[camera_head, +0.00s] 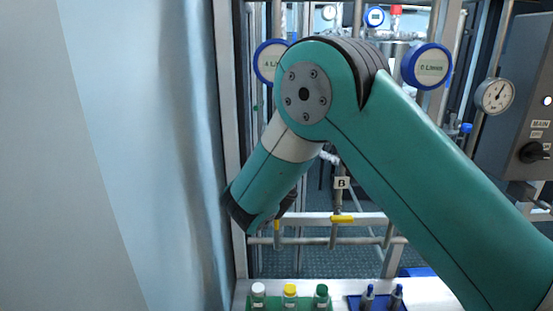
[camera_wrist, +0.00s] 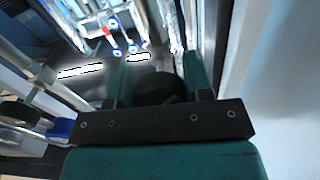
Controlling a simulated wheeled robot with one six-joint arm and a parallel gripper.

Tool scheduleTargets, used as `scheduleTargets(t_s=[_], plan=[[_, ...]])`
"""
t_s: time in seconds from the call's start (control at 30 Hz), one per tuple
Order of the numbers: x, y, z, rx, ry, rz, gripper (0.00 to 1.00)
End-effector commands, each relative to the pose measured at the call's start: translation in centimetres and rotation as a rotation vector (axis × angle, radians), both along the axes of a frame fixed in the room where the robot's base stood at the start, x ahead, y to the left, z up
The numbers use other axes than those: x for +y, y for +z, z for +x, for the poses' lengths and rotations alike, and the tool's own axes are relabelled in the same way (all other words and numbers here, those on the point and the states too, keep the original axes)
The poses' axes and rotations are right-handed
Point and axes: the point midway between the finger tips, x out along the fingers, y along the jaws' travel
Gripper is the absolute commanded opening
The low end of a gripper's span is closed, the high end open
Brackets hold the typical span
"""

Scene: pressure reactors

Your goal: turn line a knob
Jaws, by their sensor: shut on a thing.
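A dark round knob (camera_wrist: 154,90) shows in the wrist view between the two green fingers of my gripper (camera_wrist: 158,72). The fingers are closed on its sides. I cannot read a label on it there. In the head view my green arm covers the knob and the fingers. A round blue-rimmed display marked A L/min (camera_head: 269,61) is partly covered by my arm at upper left. A small yellow part (camera_head: 277,225) shows beside my wrist.
A B label (camera_head: 341,183) and a yellow handle (camera_head: 342,218) are right of my wrist. A second display (camera_head: 427,67) and a pressure gauge (camera_head: 494,96) are at upper right. Capped bottles (camera_head: 289,295) stand below. A pale wall (camera_head: 130,150) is close on the left.

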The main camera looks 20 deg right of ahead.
Motion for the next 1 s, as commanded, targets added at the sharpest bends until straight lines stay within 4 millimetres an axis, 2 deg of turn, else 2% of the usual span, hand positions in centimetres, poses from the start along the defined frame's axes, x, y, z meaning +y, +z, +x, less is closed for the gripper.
scheduleTargets(t_s=[0.27, 1.0], plan=[[-0.09, -0.28, -0.03, 0.046, -0.001, -0.145, 0.23], [-0.22, 0.03, -0.06, 0.262, -0.002, -0.805, 0.23]])
